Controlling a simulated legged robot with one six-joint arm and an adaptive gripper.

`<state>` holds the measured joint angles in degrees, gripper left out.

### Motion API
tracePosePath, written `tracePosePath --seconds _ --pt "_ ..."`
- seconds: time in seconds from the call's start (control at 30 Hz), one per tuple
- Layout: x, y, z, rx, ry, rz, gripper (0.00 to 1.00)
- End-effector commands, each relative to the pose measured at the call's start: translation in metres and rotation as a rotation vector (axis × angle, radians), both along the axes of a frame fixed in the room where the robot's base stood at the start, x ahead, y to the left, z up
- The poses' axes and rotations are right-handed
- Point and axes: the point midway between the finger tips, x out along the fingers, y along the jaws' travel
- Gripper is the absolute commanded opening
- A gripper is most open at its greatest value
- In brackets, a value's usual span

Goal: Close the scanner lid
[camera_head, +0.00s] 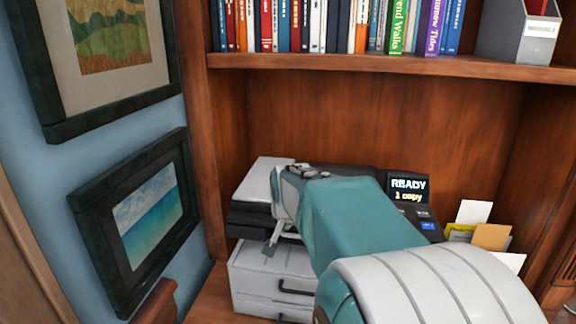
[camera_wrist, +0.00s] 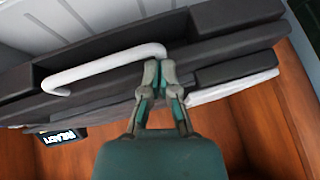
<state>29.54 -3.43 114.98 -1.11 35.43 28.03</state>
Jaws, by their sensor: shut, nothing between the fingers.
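The scanner is a dark grey and light grey machine on the bookcase's lower shelf, with a light panel on top (camera_head: 262,178) and dark layers (camera_head: 246,217) below it. My arm hides much of it in the head view. In the wrist view, dark slabs (camera_wrist: 225,43) cross the picture, with a white bar handle (camera_wrist: 105,66) along one of them. I cannot tell which slab is the lid or how far it stands open. My gripper (camera_wrist: 162,68) is shut and empty, its tips at the handle's right end; contact is unclear. In the head view my gripper (camera_head: 271,247) is at the machine's front.
A display reading READY (camera_head: 408,186) is right of my arm, with a paper holder (camera_head: 460,233) further right. Light drawers (camera_head: 268,279) with dark handles are below. A book shelf (camera_head: 390,65) is above. Framed pictures (camera_head: 140,222) hang on the left wall.

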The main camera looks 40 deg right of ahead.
Motion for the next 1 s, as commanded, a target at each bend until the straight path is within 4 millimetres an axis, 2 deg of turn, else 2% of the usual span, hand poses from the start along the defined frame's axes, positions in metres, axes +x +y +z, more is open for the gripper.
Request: tracePosePath --seconds 0.03,0.1,0.47,0.57,0.77,1.0 --pt "-0.002 0.001 -0.008 0.006 0.011 0.001 0.0" --pt "-0.002 0.002 -0.01 0.007 0.012 0.001 0.0" --pt "-0.003 0.002 -0.012 0.014 0.023 0.001 0.0" --pt "-0.002 0.001 -0.003 0.01 0.017 0.001 0.0" --pt "0.001 -0.001 0.039 -0.004 -0.007 0.004 0.0" --pt "-0.032 0.022 0.075 -0.006 -0.011 0.005 0.0"
